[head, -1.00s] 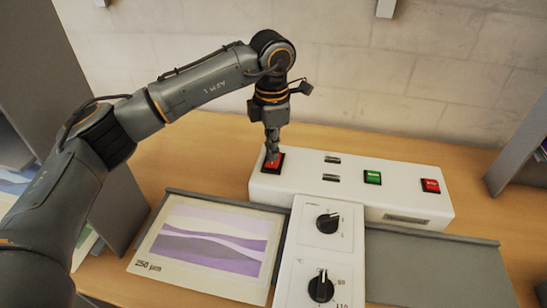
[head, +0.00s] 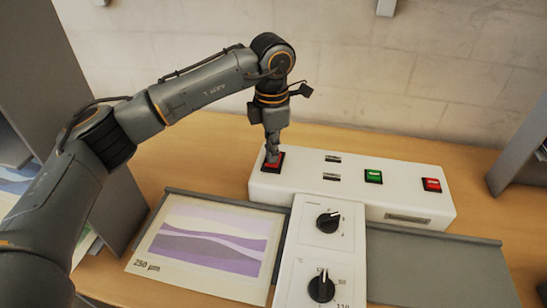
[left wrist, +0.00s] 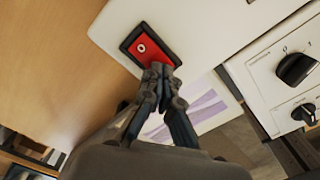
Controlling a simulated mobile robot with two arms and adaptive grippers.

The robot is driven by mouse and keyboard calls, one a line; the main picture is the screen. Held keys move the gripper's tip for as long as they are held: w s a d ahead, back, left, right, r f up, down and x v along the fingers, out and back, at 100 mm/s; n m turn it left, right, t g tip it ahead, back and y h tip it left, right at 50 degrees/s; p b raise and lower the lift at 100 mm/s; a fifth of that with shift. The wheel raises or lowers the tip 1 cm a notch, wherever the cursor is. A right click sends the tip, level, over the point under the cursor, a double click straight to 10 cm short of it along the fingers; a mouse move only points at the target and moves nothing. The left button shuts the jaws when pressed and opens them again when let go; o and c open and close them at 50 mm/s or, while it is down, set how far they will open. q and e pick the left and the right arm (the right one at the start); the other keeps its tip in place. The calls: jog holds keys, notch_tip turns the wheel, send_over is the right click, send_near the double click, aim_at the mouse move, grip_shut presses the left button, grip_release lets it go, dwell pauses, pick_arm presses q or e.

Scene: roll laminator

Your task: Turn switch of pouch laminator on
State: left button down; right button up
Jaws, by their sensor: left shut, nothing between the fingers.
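The pouch laminator (head: 300,187) is a white machine on the wooden table, with a red rocker switch (head: 274,166) in a black frame at its left end. The switch also shows in the left wrist view (left wrist: 145,48), with a white ring mark on its far part. My left gripper (head: 272,157) points down at the switch with its fingers shut and empty. In the left wrist view its fingertips (left wrist: 160,70) are at the near edge of the switch and cover part of it. I cannot tell how hard they touch. My right gripper is not in view.
A green button (head: 373,177) and another red button (head: 431,185) sit further right on the laminator. Two black knobs (head: 328,222) (head: 321,287) are on the front panel. A purple-patterned pouch (head: 205,240) lies on the left tray. A grey partition stands at the left.

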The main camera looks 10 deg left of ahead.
pick_arm(q)
jog(key=shift+f+b, duration=0.4)
jog(key=shift+f, duration=0.15)
jog(key=shift+r+p, duration=1.85)
jog(key=shift+r, duration=1.65)
